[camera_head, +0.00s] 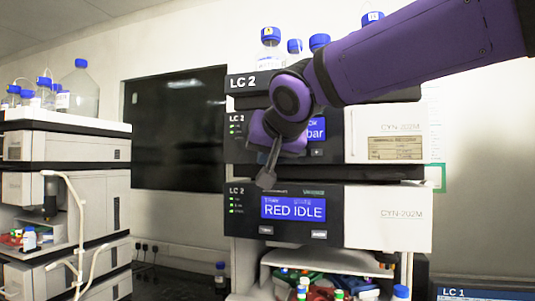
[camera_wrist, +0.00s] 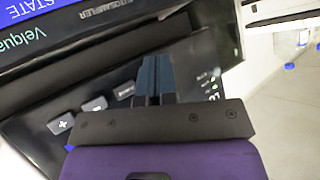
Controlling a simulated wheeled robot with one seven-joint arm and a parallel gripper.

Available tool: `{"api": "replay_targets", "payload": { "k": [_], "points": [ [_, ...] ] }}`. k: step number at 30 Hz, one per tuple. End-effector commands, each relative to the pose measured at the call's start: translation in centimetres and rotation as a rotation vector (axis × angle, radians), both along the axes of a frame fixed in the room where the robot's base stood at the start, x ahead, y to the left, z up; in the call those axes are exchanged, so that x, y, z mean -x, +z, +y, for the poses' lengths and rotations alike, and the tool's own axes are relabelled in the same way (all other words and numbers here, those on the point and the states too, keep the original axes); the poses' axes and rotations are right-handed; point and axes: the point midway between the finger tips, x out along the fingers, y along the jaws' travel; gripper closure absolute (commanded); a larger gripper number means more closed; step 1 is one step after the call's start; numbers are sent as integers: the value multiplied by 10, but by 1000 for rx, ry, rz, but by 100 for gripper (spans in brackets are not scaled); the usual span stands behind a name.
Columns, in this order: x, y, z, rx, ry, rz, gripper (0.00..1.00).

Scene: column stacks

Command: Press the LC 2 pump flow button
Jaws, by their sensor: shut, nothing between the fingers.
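The LC 2 pump (camera_head: 358,147) is the upper module of the LC 2 stack, with a dark panel and a blue screen ending in "bar". My gripper (camera_head: 266,180) is shut and empty, fingers pointing down in front of the panel's lower left part. My wrist hides part of the screen and most of the button row; one button (camera_head: 316,153) shows below the screen. In the wrist view, the shut fingertips (camera_wrist: 155,62) lie over the panel. A plus button (camera_wrist: 61,123), a second button (camera_wrist: 95,104) and a third (camera_wrist: 125,90) show left of the fingers. The flow label is not readable.
The autosampler (camera_head: 388,216), reading "RED IDLE", sits below the pump. Bottles (camera_head: 270,50) stand on the stack top. A dark wall screen (camera_head: 170,130) is behind. Another instrument stack (camera_head: 62,148) stands at left. A clear gap separates the stacks.

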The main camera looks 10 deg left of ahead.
Motion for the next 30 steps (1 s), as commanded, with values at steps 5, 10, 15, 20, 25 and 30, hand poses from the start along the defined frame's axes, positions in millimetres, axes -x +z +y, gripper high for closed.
{"api": "replay_targets", "payload": {
  "k": [5, 10, 15, 20, 25, 30],
  "points": [
    [-2, 0, 0, 0, 0, 0, 100],
    [-4, 0, 0, 0, 0, 0, 100],
    [-4, 0, 0, 0, 0, 0, 100],
    [-5, 0, 0, 0, 0, 0, 100],
    [-2, 0, 0, 0, 0, 0, 100],
    [6, -1, 0, 1, -1, 1, 100]
  ]
}}
